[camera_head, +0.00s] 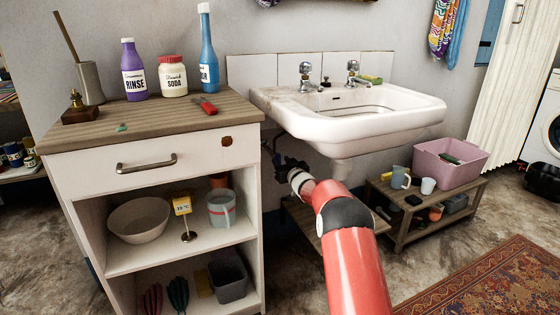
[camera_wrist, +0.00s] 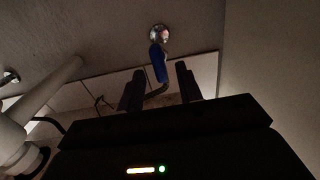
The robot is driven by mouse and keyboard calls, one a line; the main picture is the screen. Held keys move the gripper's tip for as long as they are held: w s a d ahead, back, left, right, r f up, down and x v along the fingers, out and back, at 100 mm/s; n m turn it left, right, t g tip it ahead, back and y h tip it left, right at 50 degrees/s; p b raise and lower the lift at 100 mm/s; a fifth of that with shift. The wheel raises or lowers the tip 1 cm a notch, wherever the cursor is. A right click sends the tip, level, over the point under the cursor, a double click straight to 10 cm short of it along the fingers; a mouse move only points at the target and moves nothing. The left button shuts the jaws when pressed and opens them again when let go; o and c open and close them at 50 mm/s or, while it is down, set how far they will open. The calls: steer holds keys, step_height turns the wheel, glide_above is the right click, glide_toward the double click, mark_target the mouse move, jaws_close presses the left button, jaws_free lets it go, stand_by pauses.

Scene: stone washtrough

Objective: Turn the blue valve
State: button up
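The blue valve shows in the wrist view as a small blue lever handle (camera_wrist: 158,62) below a round shiny metal fitting (camera_wrist: 159,33). My gripper (camera_wrist: 160,70) is open, with one dark finger on each side of the handle's lower part. A gap shows between each finger and the handle, so I see no contact. How deep the handle sits between the fingers I cannot tell. In the head view my gripper (camera_head: 284,164) is dark and small, under the left part of the white sink (camera_head: 345,135). I cannot make out the blue valve there.
A white cabinet (camera_head: 150,162) stands close to the left of my arm. A low wooden bench (camera_head: 405,236) with a pink tub (camera_head: 450,165) stands to the right under the sink. A pale pipe (camera_wrist: 48,98) runs at the left in the wrist view.

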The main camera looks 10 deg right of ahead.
steer(key=shift+x, duration=0.85)
jaws_close()
